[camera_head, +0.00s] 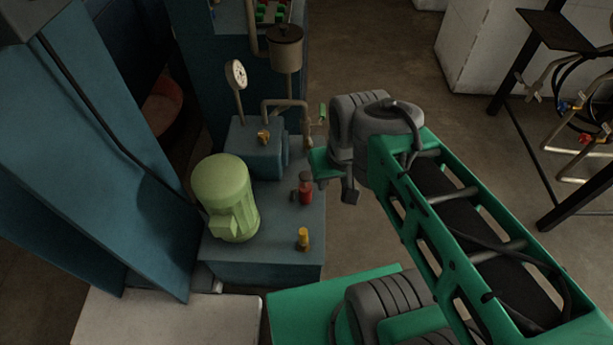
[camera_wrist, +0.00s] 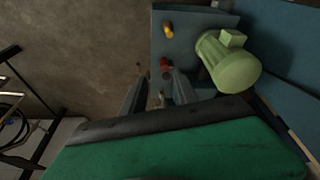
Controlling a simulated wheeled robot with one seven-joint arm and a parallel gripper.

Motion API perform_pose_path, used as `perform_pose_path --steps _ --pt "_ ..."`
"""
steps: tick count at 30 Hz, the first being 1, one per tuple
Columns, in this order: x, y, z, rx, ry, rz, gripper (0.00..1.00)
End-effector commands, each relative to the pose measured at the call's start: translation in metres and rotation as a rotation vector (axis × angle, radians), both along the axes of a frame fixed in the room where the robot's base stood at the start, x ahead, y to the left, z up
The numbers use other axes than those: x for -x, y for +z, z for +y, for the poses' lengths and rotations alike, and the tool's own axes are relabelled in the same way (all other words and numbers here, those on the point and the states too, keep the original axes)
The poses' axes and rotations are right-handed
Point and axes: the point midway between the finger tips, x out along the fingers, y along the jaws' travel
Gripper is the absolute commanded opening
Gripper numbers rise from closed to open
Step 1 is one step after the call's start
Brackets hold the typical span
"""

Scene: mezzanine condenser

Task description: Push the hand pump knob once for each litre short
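A red knob (camera_head: 305,187) on a dark body and a yellow knob (camera_head: 303,236) stand on the blue unit's top (camera_head: 280,250). I cannot tell which one is the hand pump knob. A round white gauge (camera_head: 237,74) stands at the back; its reading is too small to make out. My gripper (camera_head: 334,191) is just right of the red knob, apart from it in the head view. In the wrist view my gripper (camera_wrist: 156,80) has its two fingers apart with nothing between them. The red knob (camera_wrist: 164,65) shows just past the fingertips, and the yellow knob (camera_wrist: 168,30) beyond.
A pale green motor (camera_head: 228,195) stands left of the knobs. A blue block with a brass fitting (camera_head: 264,136), pipes and a dark cup (camera_head: 285,45) stand behind. Slanted blue panels (camera_head: 95,130) bound the left. Open floor (camera_head: 400,60) lies to the right and back.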

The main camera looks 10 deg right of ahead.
Motion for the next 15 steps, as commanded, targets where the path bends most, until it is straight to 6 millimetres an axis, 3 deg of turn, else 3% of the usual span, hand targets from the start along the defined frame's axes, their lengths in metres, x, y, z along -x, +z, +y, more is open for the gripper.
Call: perform_pose_path --steps 12,15 --pt "0.0 0.0 0.0 0.0 0.0 0.0 0.01" --pt "0.0 0.0 0.0 0.0 0.0 0.0 0.0"
